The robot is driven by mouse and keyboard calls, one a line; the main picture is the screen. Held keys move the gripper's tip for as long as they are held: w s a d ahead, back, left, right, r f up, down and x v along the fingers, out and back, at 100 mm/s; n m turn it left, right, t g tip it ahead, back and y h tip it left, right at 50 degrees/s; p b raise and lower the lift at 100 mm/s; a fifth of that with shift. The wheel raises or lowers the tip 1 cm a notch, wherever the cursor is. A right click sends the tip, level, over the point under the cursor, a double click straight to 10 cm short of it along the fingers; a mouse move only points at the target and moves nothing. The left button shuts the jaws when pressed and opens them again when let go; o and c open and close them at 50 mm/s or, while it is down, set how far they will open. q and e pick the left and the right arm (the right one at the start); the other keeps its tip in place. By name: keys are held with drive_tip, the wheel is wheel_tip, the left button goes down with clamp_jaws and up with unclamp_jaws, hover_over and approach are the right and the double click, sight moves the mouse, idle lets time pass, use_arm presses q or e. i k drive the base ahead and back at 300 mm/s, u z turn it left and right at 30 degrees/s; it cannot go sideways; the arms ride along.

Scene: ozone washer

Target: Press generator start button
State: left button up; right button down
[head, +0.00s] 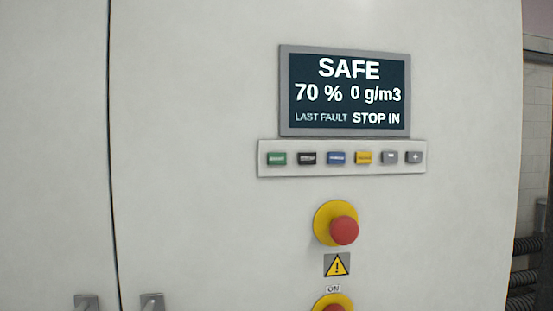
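A light grey cabinet front (200,150) fills most of the head view. A button strip (342,172) on it carries a row of small buttons. From the left they are a green button (277,158), a black button (307,158), a blue button (336,158), a yellow button (363,157) and two grey buttons, the last marked with a plus (414,157). The labels on the coloured buttons are too small to read. A display (345,92) above reads SAFE, 70 %, 0 g/m3, LAST FAULT STOP IN. Neither gripper is in view.
A red mushroom button (344,230) on a yellow base is below the strip, above a warning triangle (337,265). Another red and yellow control (333,304) is cut off under an ON label. Door handles (152,302) are bottom left. Black corrugated hoses (525,275) are far right.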

sight(274, 158)
drive_tip(key=z, duration=1.85)
drive_tip(key=k, duration=1)
drive_tip(key=u, duration=1.9)
drive_tip(key=i, duration=0.5)
drive_tip(key=z, duration=0.05)
